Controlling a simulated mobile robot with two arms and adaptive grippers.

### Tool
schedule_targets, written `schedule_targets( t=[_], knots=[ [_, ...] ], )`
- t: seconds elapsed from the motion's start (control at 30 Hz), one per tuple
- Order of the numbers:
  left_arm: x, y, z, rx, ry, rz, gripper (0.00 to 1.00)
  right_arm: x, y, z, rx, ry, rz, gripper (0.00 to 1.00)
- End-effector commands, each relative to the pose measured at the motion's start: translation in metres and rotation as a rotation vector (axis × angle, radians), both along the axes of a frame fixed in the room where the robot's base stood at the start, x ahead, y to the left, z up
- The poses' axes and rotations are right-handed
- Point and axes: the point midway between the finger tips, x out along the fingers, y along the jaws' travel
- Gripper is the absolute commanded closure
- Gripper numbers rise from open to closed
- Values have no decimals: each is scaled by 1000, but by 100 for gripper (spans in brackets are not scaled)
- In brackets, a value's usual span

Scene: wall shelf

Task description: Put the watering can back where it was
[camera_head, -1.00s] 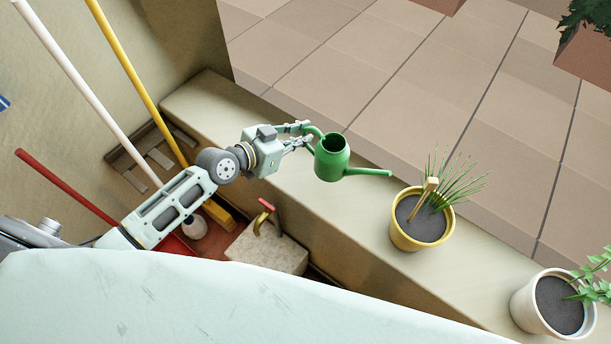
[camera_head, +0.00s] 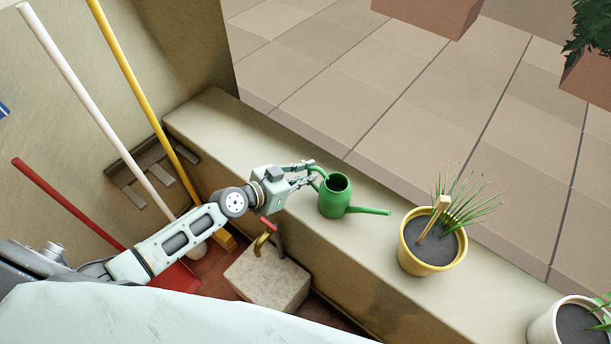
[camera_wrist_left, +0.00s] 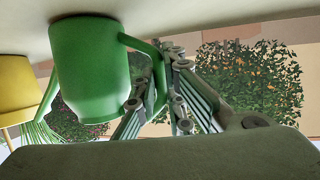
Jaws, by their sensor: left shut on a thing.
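The green watering can (camera_head: 333,198) is upright at the wall ledge (camera_head: 225,125), left of the yellow pot, with its spout pointing right. My left gripper (camera_head: 316,177) is shut on the can's handle, on the can's left side. In the left wrist view, which is upside down, the can (camera_wrist_left: 90,75) has its base at the ledge surface (camera_wrist_left: 180,14); it looks to be touching or very close to it. The left gripper (camera_wrist_left: 158,92) has its fingers around the handle there. My right gripper is not in view.
A yellow pot (camera_head: 408,260) with a grassy plant stands right of the spout, with a small gap. A white pot (camera_head: 543,325) stands farther right. Broom handles (camera_head: 140,85) lean at the left. A stone block with a tap (camera_head: 265,278) is below the ledge.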

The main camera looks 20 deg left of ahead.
Motion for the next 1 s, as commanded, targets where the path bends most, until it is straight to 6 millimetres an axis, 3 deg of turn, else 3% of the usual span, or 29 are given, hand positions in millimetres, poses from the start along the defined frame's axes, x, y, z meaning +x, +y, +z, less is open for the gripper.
schedule_targets(
  t=[0.1, 0.13, 0.33, 0.73, 1.0],
  knots=[
    [1, 0, -3, -2, -1, 0, 100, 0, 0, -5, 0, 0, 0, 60],
    [0, 0, -3, 1, 0, 0, 89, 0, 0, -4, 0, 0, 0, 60],
    [0, 0, -3, 1, 1, 0, 72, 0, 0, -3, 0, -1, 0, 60],
    [0, 0, 3, 0, 1, 0, 72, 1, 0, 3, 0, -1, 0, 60],
    [-42, 27, 18, 5, 2, -2, 72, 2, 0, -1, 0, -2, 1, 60]
  ],
)
